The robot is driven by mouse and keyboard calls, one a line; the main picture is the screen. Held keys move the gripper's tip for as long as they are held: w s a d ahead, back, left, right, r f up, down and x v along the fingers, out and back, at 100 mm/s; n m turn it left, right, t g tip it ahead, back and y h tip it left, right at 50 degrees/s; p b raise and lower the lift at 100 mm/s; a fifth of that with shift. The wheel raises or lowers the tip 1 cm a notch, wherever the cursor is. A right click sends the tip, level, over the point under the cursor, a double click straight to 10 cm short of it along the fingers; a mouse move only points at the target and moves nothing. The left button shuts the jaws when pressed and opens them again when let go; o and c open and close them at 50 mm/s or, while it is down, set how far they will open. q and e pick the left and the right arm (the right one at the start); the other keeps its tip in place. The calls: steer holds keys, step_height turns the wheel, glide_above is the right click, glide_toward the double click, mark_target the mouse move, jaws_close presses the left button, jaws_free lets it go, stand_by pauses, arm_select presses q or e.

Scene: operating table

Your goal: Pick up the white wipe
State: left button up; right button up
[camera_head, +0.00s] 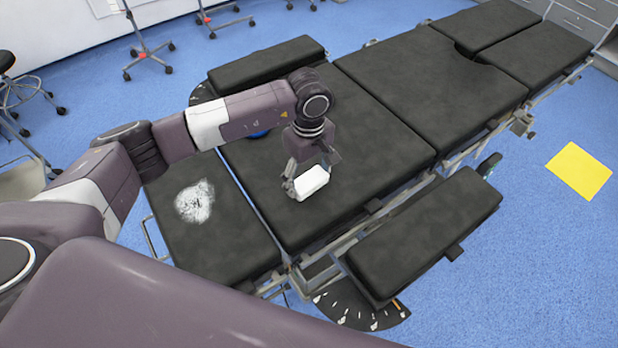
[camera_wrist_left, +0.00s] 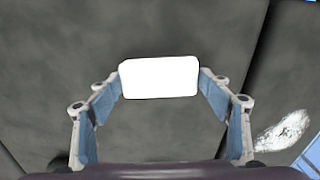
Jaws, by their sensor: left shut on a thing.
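The white wipe (camera_head: 312,182) is a small white block over the dark middle pad of the operating table (camera_head: 390,180). My left gripper (camera_head: 305,176) points down and is shut on the wipe. In the left wrist view the wipe (camera_wrist_left: 160,78) sits between the two fingers of the left gripper (camera_wrist_left: 160,85), with a finger at each side. I cannot tell whether the wipe touches the pad or is slightly above it. My right gripper is in neither view.
A whitish patch (camera_head: 195,201) marks the pad at the left; it also shows in the left wrist view (camera_wrist_left: 283,133). A blue thing (camera_head: 258,134) is partly hidden behind my left arm. A side pad (camera_head: 425,230) lies at front right. A yellow square (camera_head: 579,171) is on the floor.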

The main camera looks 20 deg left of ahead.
mark_target(309, 179)
arm_select(q)
step_height(309, 179, up, 20)
steer(key=b, duration=0.3)
steer(key=shift+o, duration=1.4)
steer(key=shift+f, duration=0.1)
steer(key=c, duration=0.4)
steer(key=shift+o, duration=0.2)
